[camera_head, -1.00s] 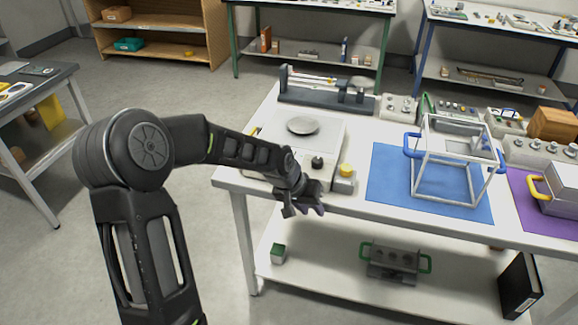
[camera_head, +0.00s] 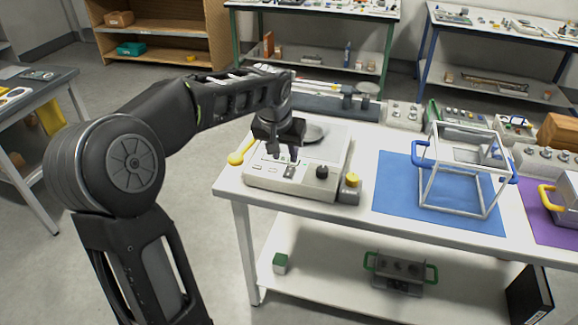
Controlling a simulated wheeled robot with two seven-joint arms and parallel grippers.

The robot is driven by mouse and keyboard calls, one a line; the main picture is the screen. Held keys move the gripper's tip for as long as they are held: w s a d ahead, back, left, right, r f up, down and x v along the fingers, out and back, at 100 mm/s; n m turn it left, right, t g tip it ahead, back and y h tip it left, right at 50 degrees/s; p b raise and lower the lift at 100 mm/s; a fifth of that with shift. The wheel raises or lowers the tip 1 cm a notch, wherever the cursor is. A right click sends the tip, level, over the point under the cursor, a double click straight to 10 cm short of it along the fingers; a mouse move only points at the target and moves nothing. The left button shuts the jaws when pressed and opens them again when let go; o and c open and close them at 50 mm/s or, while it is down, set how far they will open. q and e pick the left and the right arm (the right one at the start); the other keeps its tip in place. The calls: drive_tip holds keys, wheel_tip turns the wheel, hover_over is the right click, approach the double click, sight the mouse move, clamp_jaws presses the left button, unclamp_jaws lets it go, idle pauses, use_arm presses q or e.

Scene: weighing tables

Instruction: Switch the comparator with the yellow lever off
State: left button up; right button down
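The comparator (camera_head: 310,192) is a pale, low box on the near left corner of the white table. A round metal pan (camera_head: 316,133) sits on its top, partly hidden by my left gripper. The yellow lever (camera_head: 240,156) sticks out at its left side, with a rounded end. The sloped front panel has small marked keys, a dark switch-like part (camera_head: 290,171) and a black knob (camera_head: 322,172). My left gripper (camera_head: 283,156) points down just above this panel, its fingers apart with nothing between them. I cannot tell whether a fingertip touches the panel. My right gripper is out of view.
A small grey box with a yellow knob (camera_head: 352,181) stands at the comparator's right. A white frame with blue handles (camera_head: 462,207) stands on a blue mat (camera_head: 392,196). A dark long instrument (camera_head: 330,105) lies behind. The lower shelf holds a green-handled device (camera_head: 400,268).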

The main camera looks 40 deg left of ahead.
sight(289, 171)
use_arm(q)
drive_tip(key=x, duration=0.7)
drive_tip(key=shift+f, duration=0.25)
drive_tip(key=shift+c, duration=0.4)
clamp_jaws()
